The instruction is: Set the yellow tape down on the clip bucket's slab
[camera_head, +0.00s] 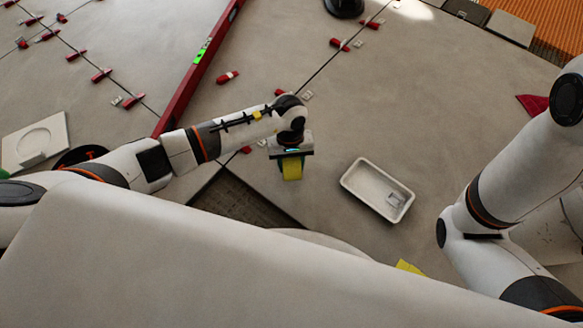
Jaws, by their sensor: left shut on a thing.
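My left gripper (291,156) is shut on the yellow tape (292,170), which hangs below the fingers above the grey slabs. The fingers and wrist cover its upper part. A dark green edge shows beside the tape. I cannot pick out the clip bucket with certainty; a black round object (344,6) is cut off by the top edge on a slab. My right arm is at the right, and its gripper is outside the picture.
A white tray (352,190) with a small pale clip inside lies right of the tape. A red spirit level (188,86) lies diagonally at the left. Red wedges and clips line the joints. A dark gridded recess (235,205) is below the left wrist. A yellow piece (409,267) is partly hidden in front.

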